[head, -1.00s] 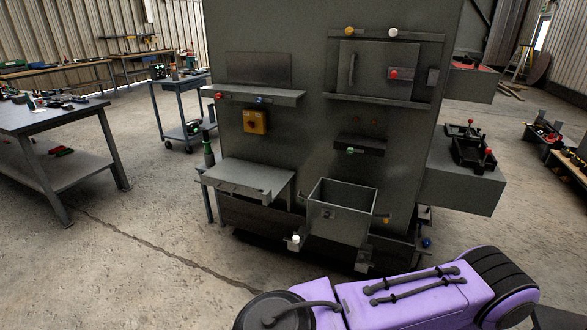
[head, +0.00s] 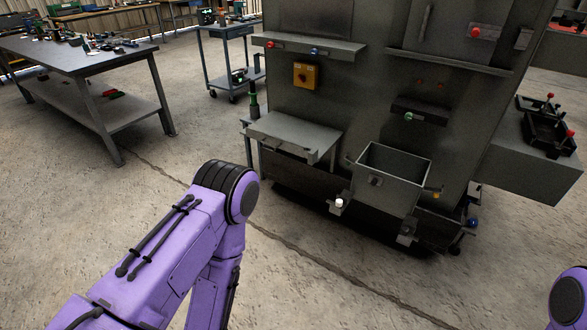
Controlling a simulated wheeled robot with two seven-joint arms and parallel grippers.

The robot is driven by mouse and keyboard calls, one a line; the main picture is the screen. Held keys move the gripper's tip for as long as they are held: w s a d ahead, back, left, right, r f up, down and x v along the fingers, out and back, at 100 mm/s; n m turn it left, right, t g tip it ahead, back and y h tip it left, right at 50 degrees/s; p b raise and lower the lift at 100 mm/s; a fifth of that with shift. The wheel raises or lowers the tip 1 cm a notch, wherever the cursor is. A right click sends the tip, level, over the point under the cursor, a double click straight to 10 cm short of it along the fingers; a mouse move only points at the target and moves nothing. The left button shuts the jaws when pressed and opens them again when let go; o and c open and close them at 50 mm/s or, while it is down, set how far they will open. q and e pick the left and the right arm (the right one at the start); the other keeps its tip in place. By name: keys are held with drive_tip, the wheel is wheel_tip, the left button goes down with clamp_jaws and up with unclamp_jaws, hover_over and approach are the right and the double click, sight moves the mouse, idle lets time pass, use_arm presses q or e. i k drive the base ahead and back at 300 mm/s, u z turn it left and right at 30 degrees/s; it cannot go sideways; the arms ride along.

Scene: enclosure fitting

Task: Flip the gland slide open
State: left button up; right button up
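The grey enclosure (head: 360,75) stands right of centre. I cannot tell for sure which part is the gland slide. A dark ledge with a green knob (head: 408,117) sits on its front, below two small red marks (head: 430,84). Lower down are an open-topped grey box (head: 391,178), a white knob (head: 340,203) on a small bracket and a blue knob (head: 473,222). My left arm bends at lower left, well short of the enclosure, and its gripper is out of view. Only a piece of my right arm shows at the lower right edge, with its gripper out of view.
A workbench (head: 75,58) and a cart (head: 225,80) stand at left. The floor in front is clear.

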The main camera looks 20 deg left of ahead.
sight(374, 181)
drive_tip(key=u, duration=1.15)
drive_tip(key=k, duration=1.05)
drive_tip(key=z, duration=0.85)
drive_tip(key=i, duration=0.85)
drive_tip(key=z, duration=0.35)
drive_tip(key=i, duration=1.2)
drive_tip(key=z, duration=0.2)
